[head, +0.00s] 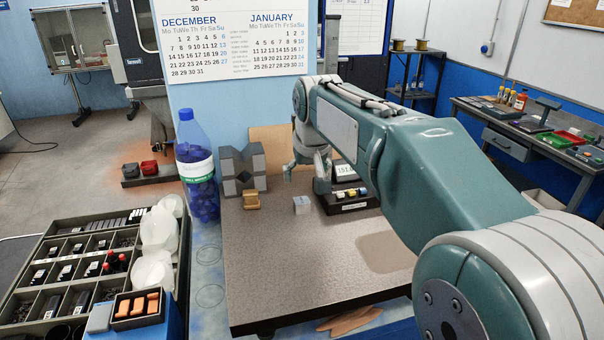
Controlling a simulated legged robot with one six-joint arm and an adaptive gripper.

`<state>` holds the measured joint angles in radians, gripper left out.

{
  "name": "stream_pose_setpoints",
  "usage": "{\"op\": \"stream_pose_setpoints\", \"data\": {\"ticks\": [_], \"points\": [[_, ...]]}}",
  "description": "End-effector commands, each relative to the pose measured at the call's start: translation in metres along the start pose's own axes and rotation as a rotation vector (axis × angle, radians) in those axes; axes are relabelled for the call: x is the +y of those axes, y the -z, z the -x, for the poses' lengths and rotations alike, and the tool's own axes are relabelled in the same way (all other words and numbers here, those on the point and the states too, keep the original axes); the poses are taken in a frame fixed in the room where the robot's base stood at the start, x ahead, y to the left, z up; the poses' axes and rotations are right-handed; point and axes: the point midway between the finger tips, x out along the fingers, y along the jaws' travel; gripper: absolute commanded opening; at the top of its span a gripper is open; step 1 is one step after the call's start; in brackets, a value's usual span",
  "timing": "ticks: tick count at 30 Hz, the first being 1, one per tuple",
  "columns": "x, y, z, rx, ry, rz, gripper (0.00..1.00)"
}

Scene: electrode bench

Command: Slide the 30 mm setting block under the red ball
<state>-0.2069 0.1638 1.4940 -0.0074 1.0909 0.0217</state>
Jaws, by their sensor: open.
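My gripper (305,172) hangs above the back part of the grey granite plate (290,260), with its fingers apart and nothing seen between them. A small light-grey block (302,205) sits on the plate just below and in front of it; I cannot read a size on it, so I cannot tell if it is the 30 mm setting block. A black stand (348,207) with small coloured pieces and a label is at the gripper's right, partly hidden by my arm. I cannot make out the red ball in this view.
A dark V-notched block (243,168) stands on the plate's back left, with a brass-coloured block (250,200) before it. A blue bottle (197,165) stands left of the plate. A compartment tray (50,248) lies at left. The plate's front is clear.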

Motion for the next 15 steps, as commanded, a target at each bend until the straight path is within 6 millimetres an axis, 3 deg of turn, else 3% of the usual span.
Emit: {"op": "stream_pose_setpoints", "data": {"ticks": [8,15], "points": [[-0.001,0.0,-0.001,-0.001,-0.001,0.0,0.9],[-0.001,-0.001,-0.03,-0.004,-0.001,0.0,0.9]]}}
